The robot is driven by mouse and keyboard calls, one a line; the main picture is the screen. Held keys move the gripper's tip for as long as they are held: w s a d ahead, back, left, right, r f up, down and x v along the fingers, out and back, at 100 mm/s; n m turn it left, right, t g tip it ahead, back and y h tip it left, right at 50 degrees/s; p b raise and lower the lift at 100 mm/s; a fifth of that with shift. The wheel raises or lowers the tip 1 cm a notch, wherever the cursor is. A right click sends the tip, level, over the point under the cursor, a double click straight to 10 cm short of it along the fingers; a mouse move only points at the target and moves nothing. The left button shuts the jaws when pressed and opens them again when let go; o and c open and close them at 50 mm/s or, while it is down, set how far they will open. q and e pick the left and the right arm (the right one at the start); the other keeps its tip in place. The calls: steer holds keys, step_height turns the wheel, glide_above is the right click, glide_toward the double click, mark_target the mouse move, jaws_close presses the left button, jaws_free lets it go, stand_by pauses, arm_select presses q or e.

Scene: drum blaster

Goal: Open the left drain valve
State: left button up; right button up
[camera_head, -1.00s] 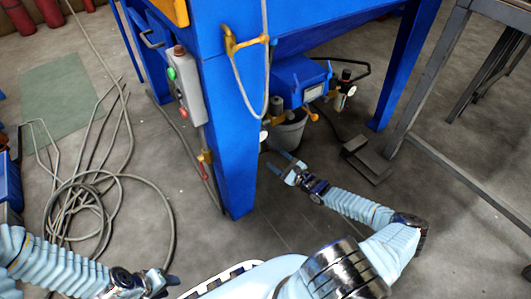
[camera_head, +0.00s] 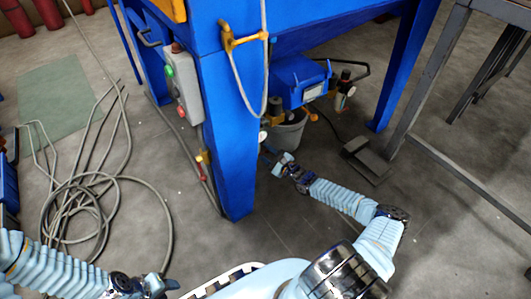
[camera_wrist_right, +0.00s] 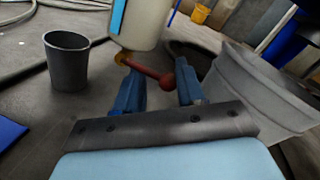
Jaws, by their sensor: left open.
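In the right wrist view a drain valve with a red, ball-ended lever (camera_wrist_right: 150,70) sits under a cream bowl (camera_wrist_right: 138,22) with a blue stripe. In the head view my right gripper (camera_head: 273,158) is low beside the blue front leg, and the valve there is not clear. My left gripper (camera_head: 168,282) is open and empty at the bottom left.
A grey bucket (camera_head: 288,132) stands under the blue machine; it also shows in the right wrist view (camera_wrist_right: 255,95). A dark cup (camera_wrist_right: 67,62) stands at the left there. The blue leg (camera_head: 230,150) is close to my right gripper. A coiled hose (camera_head: 95,205) lies on the floor.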

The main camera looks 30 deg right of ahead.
steer(key=shift+a+r, duration=0.1)
steer(key=shift+c, duration=0.9)
steer(key=shift+m, duration=0.3)
steer(key=shift+a+f+m+p, duration=0.2)
steer(key=shift+f+m+p, duration=0.2)
steer(key=shift+m, duration=0.6)
steer(key=m, duration=0.3)
steer(key=a+f+m+t, duration=0.1)
steer(key=m, duration=0.2)
steer(key=a+f+m+t+h, duration=0.1)
steer(key=m, duration=0.3)
steer(key=shift+f, duration=0.2)
steer(key=m+h, duration=0.1)
steer(key=m, duration=0.2)
steer(key=a+m+t+h, duration=0.1)
steer(key=m, duration=0.2)
steer(key=shift+s+a+f+p, duration=0.1)
steer(key=shift+a+f+p, duration=0.1)
steer(key=shift+p, duration=0.2)
steer(key=shift+m, duration=0.4)
